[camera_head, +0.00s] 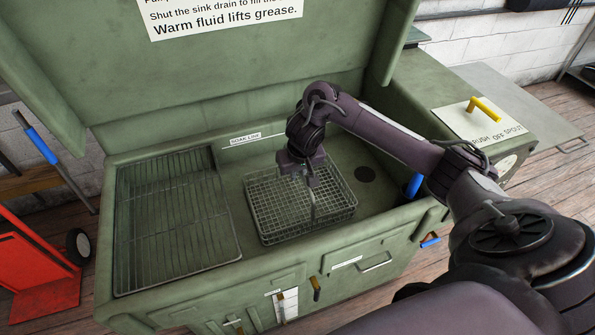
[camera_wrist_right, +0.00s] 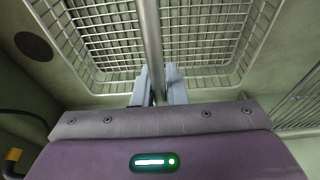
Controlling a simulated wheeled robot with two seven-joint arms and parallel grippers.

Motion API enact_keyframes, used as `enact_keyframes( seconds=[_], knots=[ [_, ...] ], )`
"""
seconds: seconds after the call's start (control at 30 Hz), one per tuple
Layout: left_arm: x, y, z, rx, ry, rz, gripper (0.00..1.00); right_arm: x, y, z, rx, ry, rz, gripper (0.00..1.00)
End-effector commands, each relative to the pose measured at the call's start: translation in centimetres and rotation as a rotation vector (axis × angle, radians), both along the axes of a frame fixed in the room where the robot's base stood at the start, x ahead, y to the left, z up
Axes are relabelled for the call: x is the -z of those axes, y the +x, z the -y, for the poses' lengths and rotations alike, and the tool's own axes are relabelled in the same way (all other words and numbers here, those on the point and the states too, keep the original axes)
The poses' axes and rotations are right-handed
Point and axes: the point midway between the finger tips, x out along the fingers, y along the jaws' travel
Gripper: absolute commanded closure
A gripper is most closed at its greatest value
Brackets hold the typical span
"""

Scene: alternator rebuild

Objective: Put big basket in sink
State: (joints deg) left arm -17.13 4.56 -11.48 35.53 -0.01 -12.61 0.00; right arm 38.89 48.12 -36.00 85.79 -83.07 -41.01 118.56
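The big basket (camera_head: 268,212) is a rectangular wire mesh basket with a tall grey handle. It is inside the green sink (camera_head: 375,208), right of the flat wire rack, and looks to be at the sink floor, though a small gap underneath cannot be ruled out. My right gripper (camera_head: 311,184) points down above the basket's middle. In the right wrist view its two grey fingers (camera_wrist_right: 157,88) lie close on both sides of the handle bar (camera_wrist_right: 151,35), with the basket mesh (camera_wrist_right: 205,30) beyond. My left gripper is not in view.
A wire rack (camera_head: 175,225) covers the left part of the sink unit. A dark round drain (camera_head: 365,174) is right of the basket. The raised green lid (camera_head: 235,70) stands behind. A white plate with a yellow handle (camera_head: 484,108) is at the right.

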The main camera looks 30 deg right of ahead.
Motion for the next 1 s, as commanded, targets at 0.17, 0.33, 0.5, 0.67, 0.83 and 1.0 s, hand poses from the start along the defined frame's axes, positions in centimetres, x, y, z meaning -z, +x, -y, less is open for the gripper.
enact_keyframes(
  seconds=[0.17,0.33,0.5,0.67,0.83,1.0],
  knots=[
    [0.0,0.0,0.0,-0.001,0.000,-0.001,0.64,0.0,0.0,0.0,0.000,0.001,0.000,0.69],
    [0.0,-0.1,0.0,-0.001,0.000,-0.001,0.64,0.0,0.0,0.0,0.001,0.001,0.001,0.69],
    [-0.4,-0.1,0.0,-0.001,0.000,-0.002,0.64,-0.9,0.0,0.0,0.001,0.000,0.003,0.69],
    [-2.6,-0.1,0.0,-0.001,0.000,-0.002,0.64,-3.7,-0.6,-0.1,-0.001,-0.003,0.003,0.69],
    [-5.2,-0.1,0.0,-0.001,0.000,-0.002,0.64,-7.5,-1.5,-0.3,0.000,-0.003,0.004,0.69],
    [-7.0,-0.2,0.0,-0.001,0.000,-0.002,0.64,-10.3,-2.4,-0.6,-0.001,-0.002,0.003,0.69]
  ],
)
